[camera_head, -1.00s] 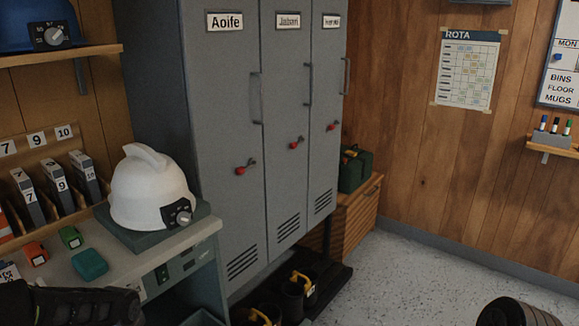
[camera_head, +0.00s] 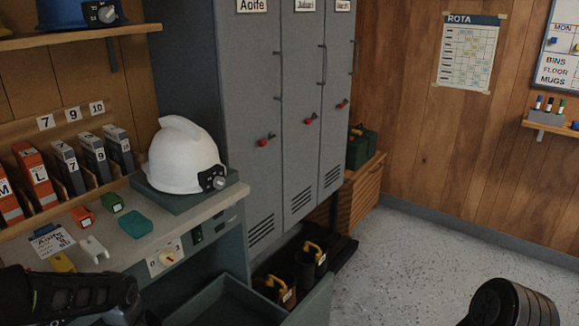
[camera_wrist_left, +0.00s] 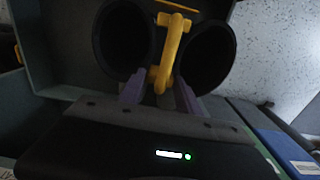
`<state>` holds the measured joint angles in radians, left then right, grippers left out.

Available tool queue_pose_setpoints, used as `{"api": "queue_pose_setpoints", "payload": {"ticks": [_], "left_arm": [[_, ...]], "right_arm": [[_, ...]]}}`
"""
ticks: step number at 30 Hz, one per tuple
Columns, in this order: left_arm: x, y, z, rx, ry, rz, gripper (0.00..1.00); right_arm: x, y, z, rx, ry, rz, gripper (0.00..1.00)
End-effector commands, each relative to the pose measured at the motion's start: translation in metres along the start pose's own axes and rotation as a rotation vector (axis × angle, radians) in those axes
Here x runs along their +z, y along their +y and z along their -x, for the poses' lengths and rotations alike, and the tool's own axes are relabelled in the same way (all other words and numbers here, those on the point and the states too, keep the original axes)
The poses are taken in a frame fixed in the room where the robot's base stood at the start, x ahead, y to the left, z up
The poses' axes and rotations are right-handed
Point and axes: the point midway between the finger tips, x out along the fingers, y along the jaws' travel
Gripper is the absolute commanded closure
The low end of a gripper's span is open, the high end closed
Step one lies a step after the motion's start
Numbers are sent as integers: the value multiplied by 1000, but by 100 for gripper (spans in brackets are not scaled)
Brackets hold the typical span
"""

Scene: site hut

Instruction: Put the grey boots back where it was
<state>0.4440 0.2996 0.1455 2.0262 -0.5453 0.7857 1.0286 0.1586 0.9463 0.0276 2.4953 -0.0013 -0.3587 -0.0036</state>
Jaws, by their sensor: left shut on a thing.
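A pair of dark boots (camera_wrist_left: 122,38) shows in the left wrist view, with the two openings side by side and a yellow clip (camera_wrist_left: 172,45) between them. My left gripper (camera_wrist_left: 160,92) is shut on this clip. The boots look nearly black in the dim light, and their lower parts are hidden. In the head view only my left arm shows at the lower left; the gripper and held boots are out of frame. Other dark boots with yellow clips (camera_head: 307,265) stand on the low black rack (camera_head: 342,252) under the lockers. My right gripper is not in view.
An open grey-green drawer (camera_head: 318,302) juts out below the bench, near the rack. The bench (camera_head: 215,198) bears a white helmet (camera_head: 185,158) and small coloured blocks. Grey lockers (camera_head: 262,180) stand behind. The speckled floor (camera_head: 410,260) at right is clear.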

Motion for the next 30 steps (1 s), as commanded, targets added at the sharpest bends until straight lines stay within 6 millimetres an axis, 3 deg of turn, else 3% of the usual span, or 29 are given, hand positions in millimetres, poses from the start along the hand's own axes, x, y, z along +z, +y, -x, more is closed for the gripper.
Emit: {"api": "queue_pose_setpoints", "payload": {"ticks": [17, 23, 30], "left_arm": [[-9, 24, 21, 1, 8, -94, 100], [-14, 47, 39, 0, 11, -184, 100], [-20, 92, 76, -1, 15, -362, 100]], "right_arm": [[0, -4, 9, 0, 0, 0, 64], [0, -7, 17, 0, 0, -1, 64], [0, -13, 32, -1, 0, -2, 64]]}}
